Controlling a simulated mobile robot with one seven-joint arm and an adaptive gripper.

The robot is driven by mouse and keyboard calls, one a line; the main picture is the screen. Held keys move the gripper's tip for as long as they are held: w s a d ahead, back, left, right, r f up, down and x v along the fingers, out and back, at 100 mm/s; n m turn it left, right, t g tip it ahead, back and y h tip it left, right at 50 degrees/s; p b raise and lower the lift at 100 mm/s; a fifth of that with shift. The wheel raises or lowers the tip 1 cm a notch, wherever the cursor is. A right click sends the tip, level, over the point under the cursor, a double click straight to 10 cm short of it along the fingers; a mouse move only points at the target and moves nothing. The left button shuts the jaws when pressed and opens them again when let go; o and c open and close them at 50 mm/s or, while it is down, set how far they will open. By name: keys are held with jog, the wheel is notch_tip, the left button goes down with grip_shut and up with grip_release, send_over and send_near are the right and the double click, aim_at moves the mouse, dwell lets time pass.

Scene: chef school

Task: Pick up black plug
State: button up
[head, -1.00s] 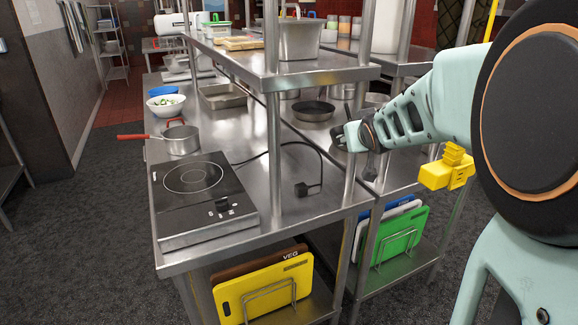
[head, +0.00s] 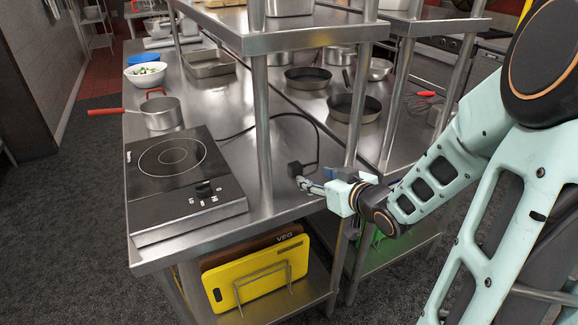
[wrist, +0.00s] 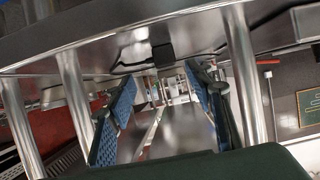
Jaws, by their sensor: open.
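The black plug (head: 295,168) lies on the steel tabletop, at the end of a black cord to the right of the induction cooktop (head: 188,180). My gripper (head: 304,183) reaches in from the right, with its fingertips very close to the plug and overlapping its near side in the head view. In the wrist view my gripper (wrist: 160,95) has its two blue-padded fingers spread apart with nothing between them. A dark block that looks like the plug (wrist: 162,53) shows beyond and between the fingertips. I cannot tell whether a fingertip touches it.
A steel post (head: 262,130) stands left of the plug, and another (head: 358,110) stands right, behind my gripper. A shelf (head: 300,38) hangs above. A saucepan (head: 160,112) and bowls stand at the back left. Frying pans (head: 353,107) sit on the neighbouring counter.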

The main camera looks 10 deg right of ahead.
aim_at(298, 170)
jog(key=shift+a, duration=0.2)
jog(key=shift+w+a+f, duration=0.2)
jog(key=b+x, duration=0.1)
jog(key=x, duration=0.3)
jog(key=shift+b+x, duration=0.9)
jog(key=shift+x, duration=2.15)
jog(key=shift+r, duration=0.25)
jog(key=shift+c, duration=0.3)
grip_shut()
